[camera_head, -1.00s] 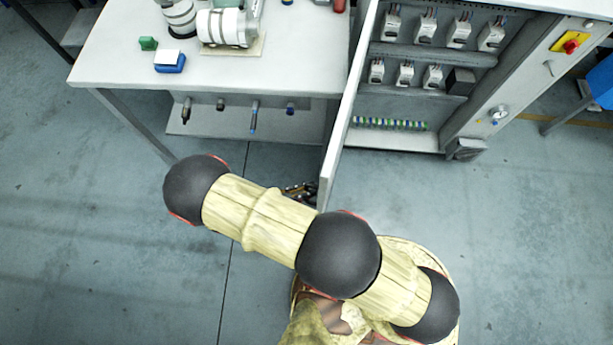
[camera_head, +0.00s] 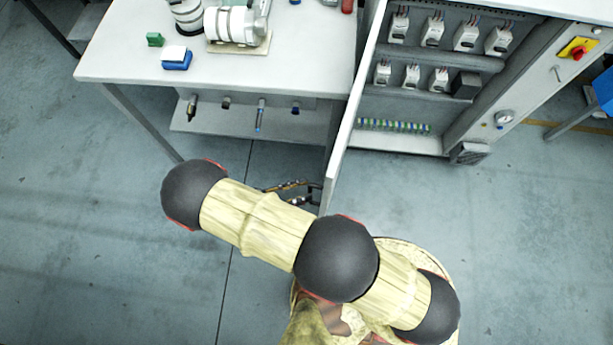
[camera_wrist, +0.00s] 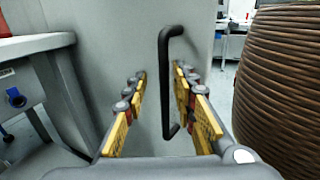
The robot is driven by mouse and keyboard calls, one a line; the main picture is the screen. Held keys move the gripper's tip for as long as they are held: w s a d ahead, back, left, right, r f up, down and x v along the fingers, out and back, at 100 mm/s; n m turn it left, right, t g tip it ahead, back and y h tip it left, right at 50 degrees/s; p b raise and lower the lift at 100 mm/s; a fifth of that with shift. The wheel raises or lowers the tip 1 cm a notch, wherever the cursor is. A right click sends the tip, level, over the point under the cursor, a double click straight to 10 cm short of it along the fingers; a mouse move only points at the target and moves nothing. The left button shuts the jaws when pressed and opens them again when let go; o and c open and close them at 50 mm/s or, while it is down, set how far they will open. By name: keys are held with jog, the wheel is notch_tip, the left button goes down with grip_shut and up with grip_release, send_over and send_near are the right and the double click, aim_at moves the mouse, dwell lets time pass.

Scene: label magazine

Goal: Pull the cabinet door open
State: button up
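The cabinet door (camera_head: 352,108) stands wide open, seen nearly edge-on in the head view. The cabinet (camera_head: 470,120) shows its inside to the right of it. In the wrist view the door's grey face (camera_wrist: 110,50) fills the middle. Its black bar handle (camera_wrist: 166,85) stands upright there, between my gripper's fingers in the picture and closer to the right one. My gripper (camera_wrist: 160,72) is open, its fingers apart with a gap left of the handle. In the head view my gripper (camera_head: 291,191) is beside the door's near end, partly hidden by my arm.
A white workbench (camera_head: 120,60) with a motor-like unit (camera_head: 236,24) and a blue block (camera_head: 176,60) stands left of the door. The floor (camera_head: 90,240) is clear around my arm. A blue object (camera_head: 603,85) is at the far right.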

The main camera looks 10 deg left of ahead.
jog(key=v, duration=0.5)
jog(key=shift+s+a, duration=0.1)
jog(key=shift+a, duration=0.05)
dwell(0.4)
